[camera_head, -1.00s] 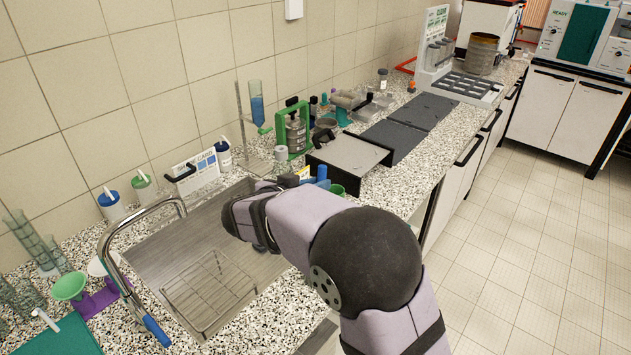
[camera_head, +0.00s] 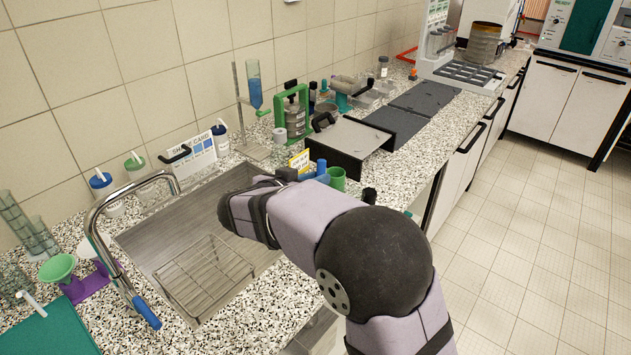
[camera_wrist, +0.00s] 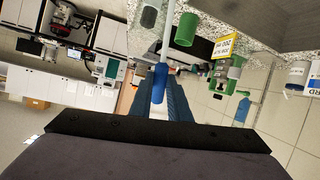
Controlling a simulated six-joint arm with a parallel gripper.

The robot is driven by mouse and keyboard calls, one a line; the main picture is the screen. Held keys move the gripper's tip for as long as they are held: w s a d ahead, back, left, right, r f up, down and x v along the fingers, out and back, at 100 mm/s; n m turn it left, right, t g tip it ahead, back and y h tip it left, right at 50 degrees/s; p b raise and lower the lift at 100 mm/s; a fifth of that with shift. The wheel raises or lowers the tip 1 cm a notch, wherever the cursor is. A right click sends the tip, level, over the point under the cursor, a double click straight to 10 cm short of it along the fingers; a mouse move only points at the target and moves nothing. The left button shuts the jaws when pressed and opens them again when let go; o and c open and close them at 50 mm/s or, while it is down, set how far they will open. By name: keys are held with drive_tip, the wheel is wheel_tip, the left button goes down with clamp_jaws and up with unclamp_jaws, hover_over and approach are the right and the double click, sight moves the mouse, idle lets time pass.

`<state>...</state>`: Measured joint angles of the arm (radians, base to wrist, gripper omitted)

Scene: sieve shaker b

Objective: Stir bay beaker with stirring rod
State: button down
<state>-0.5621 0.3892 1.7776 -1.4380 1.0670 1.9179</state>
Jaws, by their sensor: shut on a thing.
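My gripper (camera_wrist: 166,98) points away from the wrist camera, its fingers closed around the blue end (camera_wrist: 160,76) of a thin pale rod. This looks like the stirring rod (camera_wrist: 167,35), which runs out beyond the fingertips toward the top of the wrist view. A green cup (camera_wrist: 186,30) is beside the rod there, apart from it. The green cup (camera_head: 337,179) also stands on the counter right of the sink in the head view. My arm mostly hides the gripper and rod in the head view. I cannot pick out the bay beaker with certainty.
The sink (camera_head: 150,235) with a wire rack (camera_head: 203,275) and a curved tap (camera_head: 100,225) lies left of my arm. A black-sided grey platform (camera_head: 355,142) stands behind the green cup. A yellow sign (camera_head: 299,160) and a green-framed stand (camera_head: 292,115) are close by.

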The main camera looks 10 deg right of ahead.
drive_tip(key=shift+s+a+f+b, duration=0.1)
drive_tip(key=shift+s+f+b, duration=0.2)
drive_tip(key=shift+f+b, duration=0.55)
drive_tip(key=shift+s+a+f+b, duration=0.1)
drive_tip(key=shift+s+f+b, duration=0.3)
drive_tip(key=shift+b, duration=0.7)
drive_tip(key=shift+w+f, duration=0.15)
drive_tip(key=shift+d+b, duration=0.1)
drive_tip(key=shift+b, duration=0.3)
drive_tip(key=shift+s+d+f+b, duration=0.15)
drive_tip(key=shift+s+d+b, duration=0.1)
drive_tip(key=shift+s+b, duration=0.55)
drive_tip(key=shift+w, duration=0.25)
drive_tip(key=shift+w+d+b, duration=0.1)
drive_tip(key=shift+w+b, duration=0.4)
drive_tip(key=shift+b, duration=0.15)
